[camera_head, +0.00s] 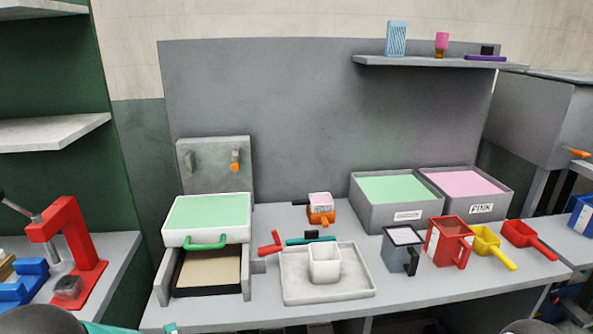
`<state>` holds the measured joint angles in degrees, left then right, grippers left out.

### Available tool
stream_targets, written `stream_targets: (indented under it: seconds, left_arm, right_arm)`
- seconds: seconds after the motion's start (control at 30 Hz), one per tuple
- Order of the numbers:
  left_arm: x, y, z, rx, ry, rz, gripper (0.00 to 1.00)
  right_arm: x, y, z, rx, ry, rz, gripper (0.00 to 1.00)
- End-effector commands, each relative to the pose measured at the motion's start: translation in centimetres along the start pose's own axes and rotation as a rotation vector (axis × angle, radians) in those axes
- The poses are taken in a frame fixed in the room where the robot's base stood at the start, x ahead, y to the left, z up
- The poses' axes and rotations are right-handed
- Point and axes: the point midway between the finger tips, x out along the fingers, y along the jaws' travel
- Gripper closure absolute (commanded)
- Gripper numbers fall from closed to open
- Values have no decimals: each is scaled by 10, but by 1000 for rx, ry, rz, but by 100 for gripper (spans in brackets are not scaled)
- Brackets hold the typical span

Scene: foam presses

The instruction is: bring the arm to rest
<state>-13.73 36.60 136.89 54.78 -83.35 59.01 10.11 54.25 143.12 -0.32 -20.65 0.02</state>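Neither gripper shows in the head view. Only rounded dark parts of my arms, with some teal beside the left one, cut into the bottom edge at left and right. Whether either gripper is open or shut is hidden. The press (215,165) stands at the left of the grey table (420,295). Its white box with green contents (208,213) and green handle sits above a black-framed tan tray (208,270).
A white tray (355,285) holds a white cup (325,264). Bins of green (380,213) and pink (490,207) stand behind a grey jug (390,248), red jug (445,242), yellow scoop (487,243) and red scoop (522,235). A red press (70,240) stands left. The front table strip is clear.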

Motion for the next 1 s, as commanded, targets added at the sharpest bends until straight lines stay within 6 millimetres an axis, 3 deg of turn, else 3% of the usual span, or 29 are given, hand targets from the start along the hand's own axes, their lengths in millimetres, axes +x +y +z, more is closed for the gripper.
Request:
stream_targets:
  seconds: [0.17, 0.27, 0.37, 0.5, 0.6, 0.7, 0.8, 1.0]
  left_arm:
    - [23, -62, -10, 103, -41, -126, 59]
    - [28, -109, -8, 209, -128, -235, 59]
    - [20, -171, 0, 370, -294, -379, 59]
    - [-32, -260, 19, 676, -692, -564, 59]
    - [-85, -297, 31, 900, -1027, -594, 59]
    - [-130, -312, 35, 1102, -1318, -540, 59]
    - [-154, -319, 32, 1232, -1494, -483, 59]
    - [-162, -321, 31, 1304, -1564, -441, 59]
  right_arm:
    - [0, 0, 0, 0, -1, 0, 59]
    - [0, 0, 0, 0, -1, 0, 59]
    - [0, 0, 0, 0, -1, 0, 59]
    - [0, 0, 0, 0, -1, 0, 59]
    - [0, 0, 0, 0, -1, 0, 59]
    - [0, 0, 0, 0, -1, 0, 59]
    - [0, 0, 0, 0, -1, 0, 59]
    - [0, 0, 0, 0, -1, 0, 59]
